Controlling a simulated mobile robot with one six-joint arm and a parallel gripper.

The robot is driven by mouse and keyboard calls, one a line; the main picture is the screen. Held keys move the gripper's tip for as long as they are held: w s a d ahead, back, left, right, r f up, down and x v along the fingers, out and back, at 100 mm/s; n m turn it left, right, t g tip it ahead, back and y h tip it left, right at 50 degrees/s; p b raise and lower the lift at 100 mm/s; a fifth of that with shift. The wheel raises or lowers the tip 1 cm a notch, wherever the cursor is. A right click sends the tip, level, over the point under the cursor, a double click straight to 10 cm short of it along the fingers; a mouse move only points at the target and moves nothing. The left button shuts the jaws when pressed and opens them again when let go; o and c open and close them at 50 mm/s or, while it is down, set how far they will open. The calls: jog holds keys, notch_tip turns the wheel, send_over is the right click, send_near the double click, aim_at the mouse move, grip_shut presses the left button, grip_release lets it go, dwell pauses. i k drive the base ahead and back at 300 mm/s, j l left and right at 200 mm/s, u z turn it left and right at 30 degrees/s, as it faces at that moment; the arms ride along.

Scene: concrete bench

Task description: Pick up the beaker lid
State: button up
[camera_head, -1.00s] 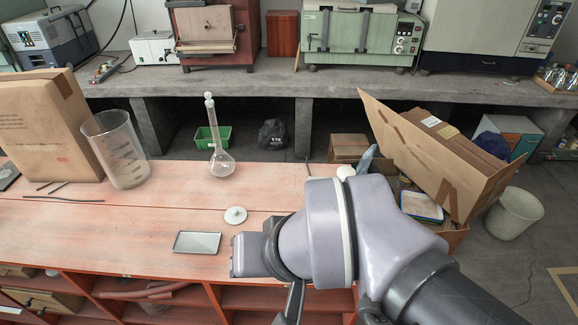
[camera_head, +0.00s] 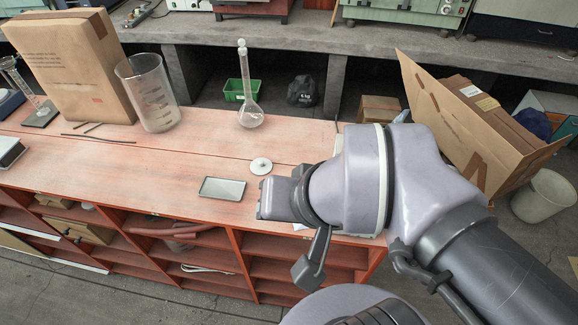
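A small white round lid with a knob on top, the likely beaker lid (camera_head: 261,167), lies on the reddish wooden bench top (camera_head: 180,170). A tall clear graduated beaker (camera_head: 150,95) stands open at the left, apart from the lid. My arm comes in from the lower right, and its wrist is just right of and below the lid in the picture. A dark part that seems to belong to my gripper (camera_head: 312,262) hangs below the wrist, in front of the bench's shelves. Its fingertips are not clear, so I cannot tell whether it is open or shut.
A small grey tray (camera_head: 222,188) lies just left of and nearer than the lid. A glass volumetric flask (camera_head: 249,108) stands behind it. A brown package (camera_head: 72,68) and thin dark rods (camera_head: 97,138) are at the left. An open cardboard box (camera_head: 480,120) is at the right.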

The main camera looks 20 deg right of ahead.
aim_at(260, 166)
jog(key=i+j, duration=0.2)
jog(key=j, duration=0.15)
jog(key=i+j, duration=0.2)
jog(key=j, duration=0.2)
jog(key=i+j, duration=0.25)
jog(key=j, duration=0.1)
